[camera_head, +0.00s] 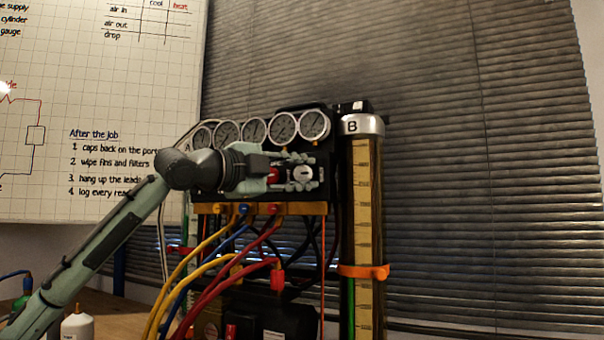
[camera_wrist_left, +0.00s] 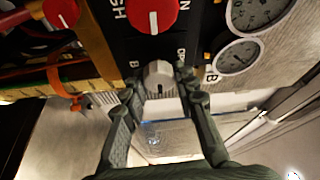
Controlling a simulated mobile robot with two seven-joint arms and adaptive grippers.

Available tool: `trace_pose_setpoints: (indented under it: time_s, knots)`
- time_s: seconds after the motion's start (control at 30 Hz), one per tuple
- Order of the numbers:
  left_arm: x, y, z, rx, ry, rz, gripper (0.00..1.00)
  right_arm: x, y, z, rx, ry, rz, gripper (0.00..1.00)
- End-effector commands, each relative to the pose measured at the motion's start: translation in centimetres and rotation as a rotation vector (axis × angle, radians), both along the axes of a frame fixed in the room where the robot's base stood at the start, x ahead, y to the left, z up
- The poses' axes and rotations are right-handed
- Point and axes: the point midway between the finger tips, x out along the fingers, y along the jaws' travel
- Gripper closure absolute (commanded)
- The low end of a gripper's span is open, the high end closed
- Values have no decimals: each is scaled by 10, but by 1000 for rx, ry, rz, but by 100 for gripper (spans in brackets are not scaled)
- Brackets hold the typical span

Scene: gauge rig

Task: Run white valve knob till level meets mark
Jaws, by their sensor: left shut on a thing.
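The white valve knob (camera_head: 301,173) sits on the right part of the black gauge panel, and it also shows in the left wrist view (camera_wrist_left: 157,80). My left gripper (camera_head: 303,166) has one finger on each side of this knob and is shut on it. At the right stands the tall cylinder marked B (camera_head: 362,126), with a yellowish scale (camera_head: 367,215) down its front. An orange band (camera_head: 363,272) wraps around it. A green strip shows low at its left edge; the exact liquid level is hard to read. My right gripper is not in view.
A row of several gauges (camera_head: 284,126) runs above the gripper. Red knobs (camera_wrist_left: 151,13) sit beside the white one. Yellow, blue and red hoses (camera_head: 218,284) hang in front below the manifold. A whiteboard (camera_head: 100,110) is at the left, and blinds are behind.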

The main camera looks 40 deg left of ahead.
Motion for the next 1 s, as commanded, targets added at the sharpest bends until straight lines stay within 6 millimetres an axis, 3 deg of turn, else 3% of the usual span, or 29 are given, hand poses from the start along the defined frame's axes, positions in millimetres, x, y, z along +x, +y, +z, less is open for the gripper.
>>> trace_pose_setpoints:
  time_s: [0.03, 0.2, 0.57, 0.73, 1.0]
  knots:
    - [0, 0, 0, 1, 0, 1, 69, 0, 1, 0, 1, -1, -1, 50]
    - [0, 0, 0, 0, 0, 1, 50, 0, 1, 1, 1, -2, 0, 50]
    - [-4, 0, 0, -2, -2, -1, 50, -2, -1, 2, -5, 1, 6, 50]
    - [-26, 2, 0, -6, -7, -3, 50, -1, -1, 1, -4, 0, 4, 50]
    - [-85, 7, -3, -3, -6, 0, 50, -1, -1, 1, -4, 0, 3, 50]
